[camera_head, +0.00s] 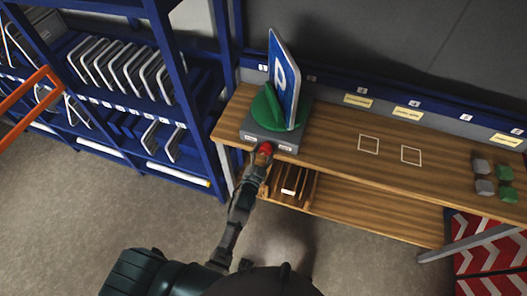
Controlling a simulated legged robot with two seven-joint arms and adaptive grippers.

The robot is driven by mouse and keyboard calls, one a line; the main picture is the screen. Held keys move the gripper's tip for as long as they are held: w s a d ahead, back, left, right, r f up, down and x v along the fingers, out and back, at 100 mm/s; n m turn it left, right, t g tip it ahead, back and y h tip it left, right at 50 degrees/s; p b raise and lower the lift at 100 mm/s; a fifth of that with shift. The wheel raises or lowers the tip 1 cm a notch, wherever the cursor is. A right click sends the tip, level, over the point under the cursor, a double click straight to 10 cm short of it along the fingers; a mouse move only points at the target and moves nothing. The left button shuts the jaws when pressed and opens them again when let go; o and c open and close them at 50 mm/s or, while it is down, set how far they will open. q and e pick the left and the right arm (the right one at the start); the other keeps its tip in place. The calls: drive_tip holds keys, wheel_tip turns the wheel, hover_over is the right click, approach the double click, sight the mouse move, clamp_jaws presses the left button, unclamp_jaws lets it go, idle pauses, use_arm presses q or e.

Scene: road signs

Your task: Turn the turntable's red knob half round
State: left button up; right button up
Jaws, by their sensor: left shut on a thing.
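The turntable is a grey box (268,131) with a green round top (262,112), at the left end of the wooden bench. A blue parking sign (284,80) with a white P stands upright on the green top. The red knob (266,148) is on the box's front face, between two small white labels. My left gripper (263,155) reaches up from below and is shut on the red knob, hiding part of it. My right gripper is not in view.
The wooden bench (340,155) has two white outlined squares and, at the right, several grey and green blocks (482,187). A small wooden tray (290,188) is below the turntable. A blue rack (180,90) with signs stands left. An orange bar (30,95) crosses the left edge.

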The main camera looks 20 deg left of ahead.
use_arm(q)
drive_tip(key=n, duration=0.1)
drive_tip(key=n+p, duration=0.1)
drive_tip(key=n, duration=0.1)
drive_tip(key=shift+s+d+f+p, duration=0.1)
drive_tip(key=shift+f+p, duration=0.2)
drive_tip(key=shift+n, duration=0.5)
drive_tip(key=shift+f+n+p, duration=0.15)
drive_tip(key=shift+n+p, duration=0.35)
drive_tip(key=shift+n, duration=0.4)
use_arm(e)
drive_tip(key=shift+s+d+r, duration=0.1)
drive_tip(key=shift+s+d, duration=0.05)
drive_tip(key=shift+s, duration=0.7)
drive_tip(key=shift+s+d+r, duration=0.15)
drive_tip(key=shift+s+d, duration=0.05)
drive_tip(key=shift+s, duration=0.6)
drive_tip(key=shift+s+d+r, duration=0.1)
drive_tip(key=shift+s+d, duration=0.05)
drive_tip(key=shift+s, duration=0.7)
use_arm(q)
drive_tip(key=shift+f, duration=0.1)
drive_tip(key=o, duration=1)
drive_tip(key=shift+o, duration=0.8)
drive_tip(key=shift+r, duration=0.2)
drive_tip(key=s, duration=1.1)
drive_tip(key=shift+s, duration=0.4)
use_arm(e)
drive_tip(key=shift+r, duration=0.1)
